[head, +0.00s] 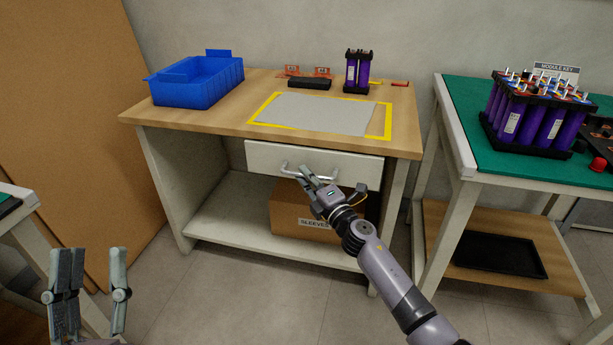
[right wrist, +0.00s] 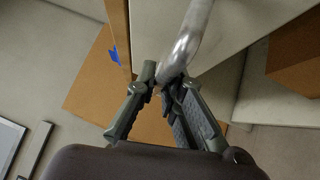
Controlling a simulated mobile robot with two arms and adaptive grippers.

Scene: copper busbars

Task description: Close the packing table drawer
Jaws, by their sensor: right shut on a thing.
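The packing table (head: 190,128) has a white drawer (head: 345,168) under its wooden top. The drawer front sits close below the table edge, and no drawer inside shows. I cannot tell whether a small gap is left. A curved metal handle (head: 289,171) is on the drawer front; it also shows in the right wrist view (right wrist: 190,38). My right gripper (head: 308,176) is shut on the handle, with its fingertips (right wrist: 162,84) around the bar's end. My left gripper (head: 95,262) is open and empty, low at the left, away from the table.
A blue bin (head: 200,88), a grey mat (head: 315,115) and a purple cell pack (head: 357,72) are on the tabletop. A cardboard box (head: 290,218) stands on the lower shelf under the drawer. A green-topped table (head: 470,145) stands close on the right. Floor in front is clear.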

